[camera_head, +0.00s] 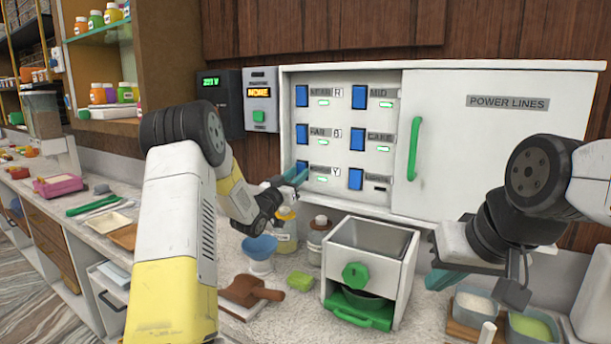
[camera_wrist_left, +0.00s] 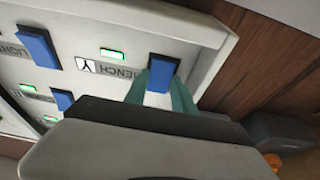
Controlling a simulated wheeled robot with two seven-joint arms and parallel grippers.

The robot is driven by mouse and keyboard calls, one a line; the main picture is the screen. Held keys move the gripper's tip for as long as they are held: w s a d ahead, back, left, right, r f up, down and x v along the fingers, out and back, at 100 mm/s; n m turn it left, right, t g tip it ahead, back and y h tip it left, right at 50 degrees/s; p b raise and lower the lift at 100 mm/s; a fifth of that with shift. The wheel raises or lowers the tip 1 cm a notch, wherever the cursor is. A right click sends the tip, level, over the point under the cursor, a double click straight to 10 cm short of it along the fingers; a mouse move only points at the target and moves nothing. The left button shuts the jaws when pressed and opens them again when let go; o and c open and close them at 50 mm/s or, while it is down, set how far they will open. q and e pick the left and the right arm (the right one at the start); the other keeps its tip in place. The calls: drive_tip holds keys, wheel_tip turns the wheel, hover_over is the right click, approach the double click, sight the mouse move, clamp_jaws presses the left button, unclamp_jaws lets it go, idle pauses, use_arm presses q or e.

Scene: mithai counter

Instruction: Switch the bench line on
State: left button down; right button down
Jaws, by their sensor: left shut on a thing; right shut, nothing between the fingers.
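The open white power panel (camera_head: 341,105) on the wall has two columns of blue rocker switches. The bench switch (camera_wrist_left: 164,67) is a blue rocker beside the BENCH label (camera_wrist_left: 122,72) with its Y tag; it is the lowest in the left column (camera_head: 301,166). A small lamp (camera_wrist_left: 113,53) near the label glows green. My left gripper (camera_head: 293,176) has its teal fingers at this switch, and the left wrist view shows them (camera_wrist_left: 160,92) shut on it. My right gripper (camera_head: 450,277) is shut and empty above the counter at the right.
The white sliding door (camera_head: 490,150) with a green handle (camera_head: 414,148) covers the panel's right part. Left of the panel, one display (camera_head: 258,93) reads NONE and another (camera_head: 211,81) shows a voltage.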

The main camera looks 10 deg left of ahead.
use_arm(q)
drive_tip(key=c, duration=1.3)
unclamp_jaws()
drive_tip(key=v, duration=0.7)
drive_tip(key=shift+s+a+f, duration=0.15)
drive_tip(key=shift+s, duration=0.2)
